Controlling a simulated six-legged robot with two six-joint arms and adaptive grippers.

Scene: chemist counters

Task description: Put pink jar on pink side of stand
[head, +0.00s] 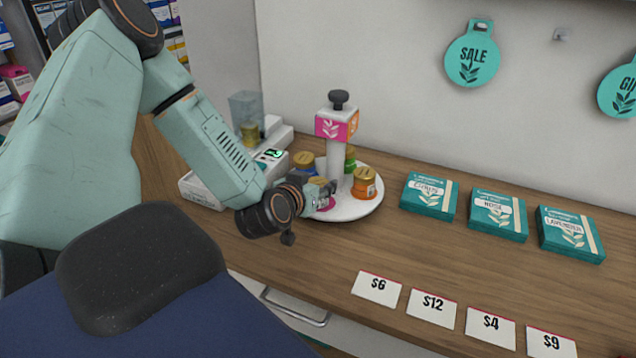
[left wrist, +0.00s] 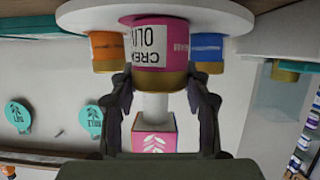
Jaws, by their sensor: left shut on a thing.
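The pink jar (left wrist: 158,50) has a gold lid and a white label, and it is upright in the upside-down left wrist view. My left gripper (head: 324,194) is shut on it, with a finger at each side of the lid. The jar's base is at the white round plate of the stand (head: 354,209), below the pink face (head: 327,129) of the centre sign. I cannot tell if it bears fully on the plate. In the head view the gripper mostly hides the jar (head: 326,204). My right gripper is not in view.
An orange jar (head: 364,188), a blue jar (head: 304,162) and a green jar (head: 351,161) are on the stand. A scale (head: 205,190) with a clear container is at its left. Teal boxes (head: 429,195) and price cards (head: 376,288) lie right; the counter between them is clear.

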